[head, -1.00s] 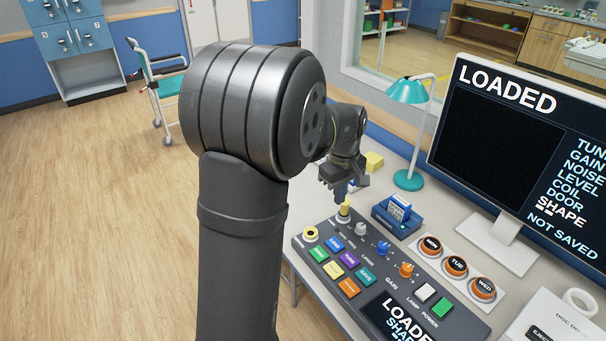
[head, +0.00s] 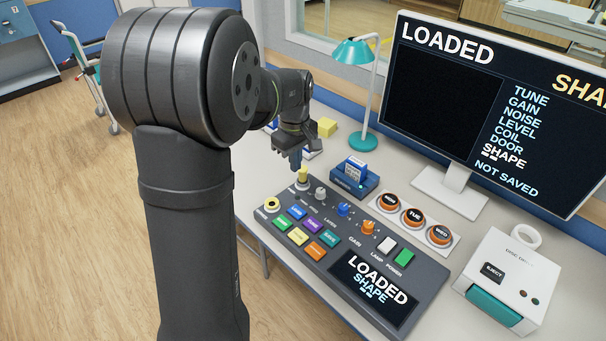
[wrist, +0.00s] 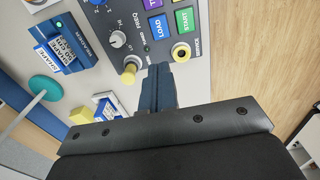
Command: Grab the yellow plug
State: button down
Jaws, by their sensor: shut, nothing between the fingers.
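The yellow plug (head: 303,174) stands upright at the far left corner of the grey control console (head: 412,273). In the wrist view the plug (wrist: 129,74) is just left of my fingertips, with its round base on the console. My gripper (head: 295,164) points down with its dark blue fingers together, close beside the plug. In the wrist view the gripper (wrist: 159,68) is shut and empty, with the plug outside the fingers. I cannot tell whether the fingers touch the plug.
A yellow-ringed socket (head: 271,204), a grey knob (head: 320,193) and coloured buttons are near the plug. A blue holder with a cartridge (head: 355,178), a yellow block (head: 327,128) and a teal lamp (head: 363,142) stand behind. A monitor (head: 480,110) is at the right.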

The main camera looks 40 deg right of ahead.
jog(key=c, duration=2.2)
grip_release()
jog(key=c, duration=1.1)
grip_release()
jog(key=m+t+h, duration=0.2)
jog(key=m+h, duration=0.2)
jog(key=m, duration=0.9)
send_near(303, 168)
jog(key=shift+m, duration=0.3)
jog(key=x, duration=0.5)
jog(key=shift+w+d, duration=0.1)
jog(key=shift+w, duration=0.15)
jog(key=shift+s+x, duration=0.2)
jog(key=shift+x, duration=2.4)
